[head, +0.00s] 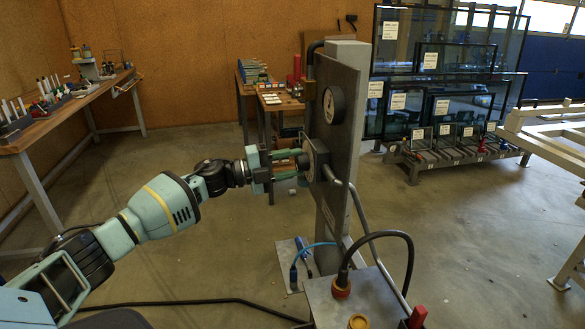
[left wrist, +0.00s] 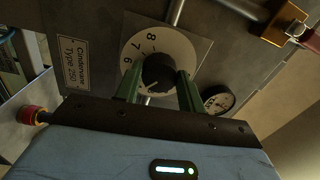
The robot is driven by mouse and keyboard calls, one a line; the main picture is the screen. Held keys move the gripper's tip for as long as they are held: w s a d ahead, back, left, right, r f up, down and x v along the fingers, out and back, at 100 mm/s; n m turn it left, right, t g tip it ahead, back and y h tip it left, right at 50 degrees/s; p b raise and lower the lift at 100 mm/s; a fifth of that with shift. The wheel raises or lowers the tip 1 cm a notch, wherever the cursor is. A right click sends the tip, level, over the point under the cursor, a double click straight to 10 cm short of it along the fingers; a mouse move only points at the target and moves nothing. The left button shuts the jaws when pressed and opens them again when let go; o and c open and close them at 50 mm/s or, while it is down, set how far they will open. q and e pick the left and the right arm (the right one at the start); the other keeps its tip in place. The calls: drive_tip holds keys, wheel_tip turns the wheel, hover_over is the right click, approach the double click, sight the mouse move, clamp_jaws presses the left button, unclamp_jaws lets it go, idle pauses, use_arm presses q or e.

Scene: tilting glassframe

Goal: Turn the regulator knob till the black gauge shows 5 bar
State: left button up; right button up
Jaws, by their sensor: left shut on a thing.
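The regulator knob (left wrist: 158,72) is a dark round knob in front of a white dial plate (left wrist: 184,50) with figures, among them 6, 7 and 8. My left gripper (left wrist: 157,80) has its green fingers on either side of the knob and is shut on it. In the head view my left gripper (head: 302,161) reaches the panel (head: 343,135) from the left, and its fingers largely hide the knob. The black gauge (head: 334,103) sits above the knob on the panel; it also shows in the left wrist view (left wrist: 218,99). Its needle reading is too small to tell. My right gripper is out of view.
A grey pipe (head: 362,220) curves down from the panel to a metal box (head: 345,304) with a black hose. A brass fitting (left wrist: 283,24) is near the knob. Workbenches stand behind at left, glass frames (head: 450,75) at back right. Open floor lies between.

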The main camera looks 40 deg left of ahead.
use_arm(q)
drive_tip(key=shift+f+m+b, duration=0.15)
drive_tip(key=shift+m+b, duration=0.2)
drive_tip(key=shift+m, duration=0.55)
drive_tip(key=shift+m+b, duration=0.35)
drive_tip(key=shift+m, duration=0.45)
drive_tip(key=shift+r+m, duration=0.2)
drive_tip(key=shift+m, duration=0.3)
drive_tip(key=o, duration=1)
drive_tip(key=shift+h, duration=0.3)
drive_tip(key=shift+b+v, duration=0.95)
drive_tip(key=shift+v, duration=2.95)
